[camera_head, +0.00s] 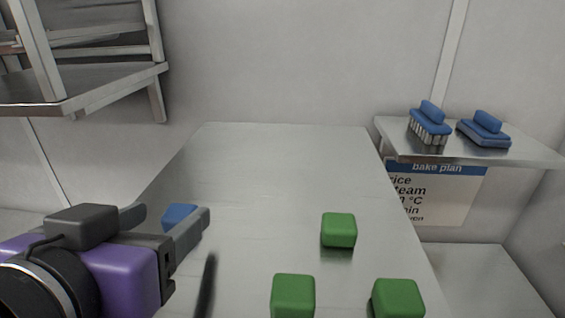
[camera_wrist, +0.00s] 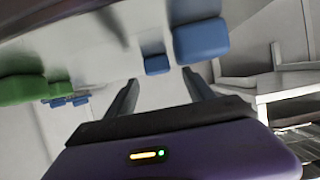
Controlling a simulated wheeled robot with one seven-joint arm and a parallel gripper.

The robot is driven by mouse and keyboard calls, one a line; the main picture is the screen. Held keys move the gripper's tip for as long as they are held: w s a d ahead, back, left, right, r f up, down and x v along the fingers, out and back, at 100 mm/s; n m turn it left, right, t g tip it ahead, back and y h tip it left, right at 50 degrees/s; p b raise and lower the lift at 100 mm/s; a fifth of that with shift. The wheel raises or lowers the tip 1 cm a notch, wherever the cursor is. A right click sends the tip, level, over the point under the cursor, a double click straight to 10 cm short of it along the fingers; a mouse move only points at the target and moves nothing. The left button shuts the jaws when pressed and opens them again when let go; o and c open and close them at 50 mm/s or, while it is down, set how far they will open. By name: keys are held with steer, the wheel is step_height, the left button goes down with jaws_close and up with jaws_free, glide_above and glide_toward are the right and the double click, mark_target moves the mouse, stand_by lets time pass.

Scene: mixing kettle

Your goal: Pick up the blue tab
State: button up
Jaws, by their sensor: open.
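In the head view a blue tab (camera_head: 179,216) lies on the metal table, seen between the fingers of my gripper (camera_head: 169,212) and partly hidden by the nearer finger. My gripper is open and empty, at the table's left side. In the wrist view two blue blocks show: a smaller one (camera_wrist: 157,64) seen between the fingertips of my gripper (camera_wrist: 160,78), and a larger one (camera_wrist: 201,40) past the right fingertip. Only one blue block shows on the table in the head view. I cannot tell whether either finger touches a block.
Three green blocks stand on the table (camera_head: 270,175): one farther back (camera_head: 339,230) and two in front (camera_head: 293,296) (camera_head: 398,298). Two blue brushes (camera_head: 430,124) (camera_head: 485,129) rest on a right shelf (camera_head: 400,150). A metal rack (camera_head: 85,85) stands at left. The table's back is clear.

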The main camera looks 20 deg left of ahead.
mark_target(178, 212)
steer(key=p+x, duration=0.1)
steer(key=x, duration=0.3)
steer(key=shift+f, duration=0.1)
steer(key=shift+c, duration=0.2)
jaws_close()
